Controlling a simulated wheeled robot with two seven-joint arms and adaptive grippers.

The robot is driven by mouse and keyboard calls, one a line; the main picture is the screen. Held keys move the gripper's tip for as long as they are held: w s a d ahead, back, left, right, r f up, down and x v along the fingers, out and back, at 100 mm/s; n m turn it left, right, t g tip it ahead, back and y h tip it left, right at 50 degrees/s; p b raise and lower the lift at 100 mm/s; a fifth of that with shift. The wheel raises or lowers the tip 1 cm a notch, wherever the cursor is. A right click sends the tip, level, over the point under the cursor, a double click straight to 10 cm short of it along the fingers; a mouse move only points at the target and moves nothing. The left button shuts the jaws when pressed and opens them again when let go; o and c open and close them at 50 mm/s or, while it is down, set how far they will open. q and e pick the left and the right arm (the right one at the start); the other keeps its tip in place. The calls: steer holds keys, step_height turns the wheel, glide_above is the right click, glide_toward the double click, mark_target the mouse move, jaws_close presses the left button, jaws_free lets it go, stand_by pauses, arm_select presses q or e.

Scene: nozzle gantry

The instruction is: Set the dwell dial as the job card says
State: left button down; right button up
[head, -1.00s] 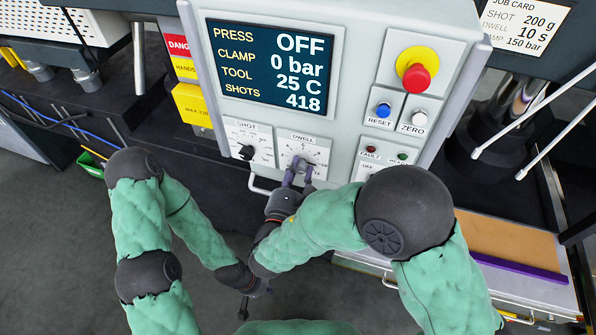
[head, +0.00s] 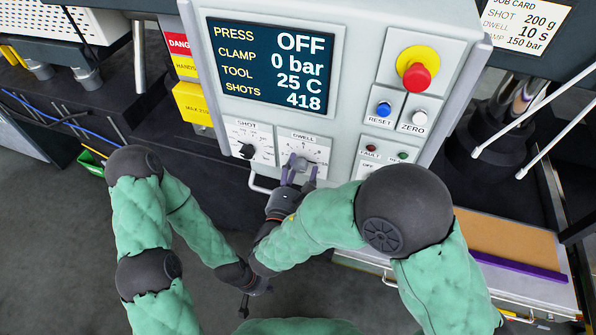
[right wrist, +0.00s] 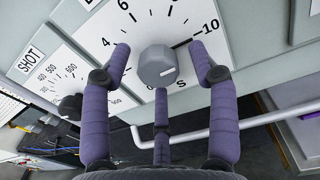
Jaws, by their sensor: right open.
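The dwell dial (head: 301,162) is on the press panel, right of the shot dial. In the right wrist view its grey knob (right wrist: 158,66) stands on a white scale. A dark line runs from the knob's edge toward the 10, and a pale mark shows on its face. My right gripper (right wrist: 159,50) is open, with fingertips either side of the knob and visible gaps. In the head view my right gripper (head: 299,173) is at the dial. The job card (head: 522,28) reads shot 200 g, dwell 10 s, clamp 150 bar. My left gripper (head: 245,306) hangs low, its fingers unclear.
The shot dial (head: 247,151) is close on the left. A display (head: 270,66) reads press OFF, 0 bar, 25 C, 418 shots. A red stop button (head: 416,78), blue reset (head: 383,109) and white zero (head: 419,117) sit to the right. A rail (right wrist: 200,133) runs below the panel.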

steer(key=shift+s, duration=0.1)
steer(key=v, duration=1.2)
steer(key=shift+r, duration=0.1)
stand_by(0.3)
